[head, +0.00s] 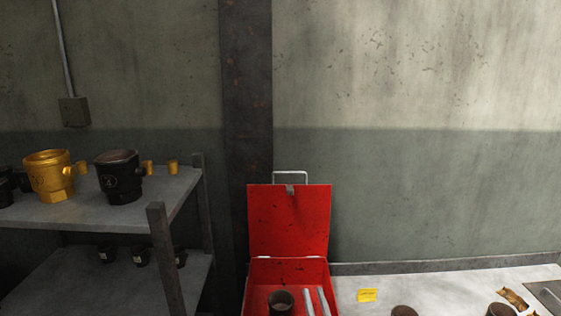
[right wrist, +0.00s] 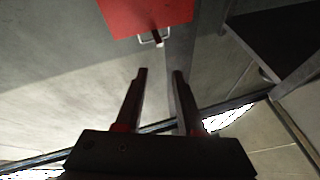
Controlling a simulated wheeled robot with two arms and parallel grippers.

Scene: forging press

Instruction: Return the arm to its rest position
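My right gripper (right wrist: 160,73) shows in the right wrist view. Its two dark fingers are apart, with nothing visible between them. Beyond the fingertips is a red surface (right wrist: 150,12) with a metal handle (right wrist: 153,40), apart from the gripper. In the head view I cannot clearly make out either gripper. My left gripper is not in view.
An open red toolbox (head: 288,222) holds a dark cup (head: 281,302) and two pale bars (head: 316,302). A grey shelf (head: 110,214) at left bears gold and black pots. A pale table (head: 450,285) at right carries a yellow note (head: 367,295) and brown pieces.

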